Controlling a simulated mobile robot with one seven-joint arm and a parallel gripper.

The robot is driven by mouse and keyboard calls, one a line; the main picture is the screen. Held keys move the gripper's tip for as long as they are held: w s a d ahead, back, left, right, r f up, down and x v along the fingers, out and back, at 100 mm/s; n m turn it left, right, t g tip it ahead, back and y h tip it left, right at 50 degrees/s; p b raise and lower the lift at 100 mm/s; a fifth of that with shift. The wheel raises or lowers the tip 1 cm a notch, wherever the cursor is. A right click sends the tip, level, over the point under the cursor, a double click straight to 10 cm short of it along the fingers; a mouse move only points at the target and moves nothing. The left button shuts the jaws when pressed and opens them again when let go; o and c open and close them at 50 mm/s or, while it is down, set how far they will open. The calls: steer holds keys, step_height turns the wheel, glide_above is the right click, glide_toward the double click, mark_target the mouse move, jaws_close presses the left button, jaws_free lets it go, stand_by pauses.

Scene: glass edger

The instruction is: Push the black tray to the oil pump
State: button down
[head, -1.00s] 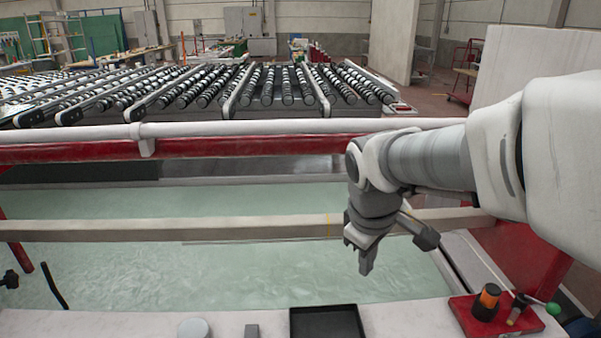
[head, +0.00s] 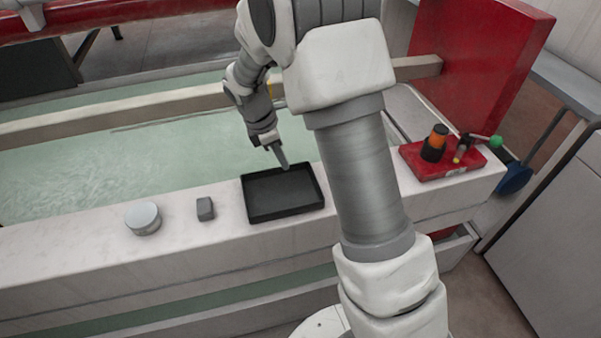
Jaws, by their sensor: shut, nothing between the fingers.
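The black tray (head: 283,213) is shallow and empty, and lies flat on the pale ledge in the lower middle of the head view. My gripper (head: 283,162) points down at the tray's far edge, its fingers shut and empty. I cannot tell whether the fingertips touch the tray or hover over it. A red base with a black-and-orange cylinder and a green-tipped lever, which looks like the oil pump (head: 436,143), stands on the ledge to the right. My forearm crosses in front of the ledge between the tray and that unit.
A small grey block (head: 205,209) and a round grey-white can (head: 143,218) stand on the ledge left of the tray. A water-filled trough (head: 110,150) lies behind the ledge, crossed by a beige beam (head: 120,115). A red panel (head: 475,65) rises behind the red unit.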

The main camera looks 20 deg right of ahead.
mark_target(309, 187)
steer(key=b+x, duration=0.3)
steer(key=x, duration=0.7)
steer(key=d+b, duration=0.1)
steer(key=d, duration=0.2)
steer(key=shift+d+r, duration=0.2)
steer(key=shift+d, duration=0.25)
steer(key=shift+d+r, duration=0.1)
steer(key=shift+d, duration=0.3)
steer(key=d+p, duration=0.9)
steer(key=d, duration=1.8)
steer(key=shift+w, duration=0.1)
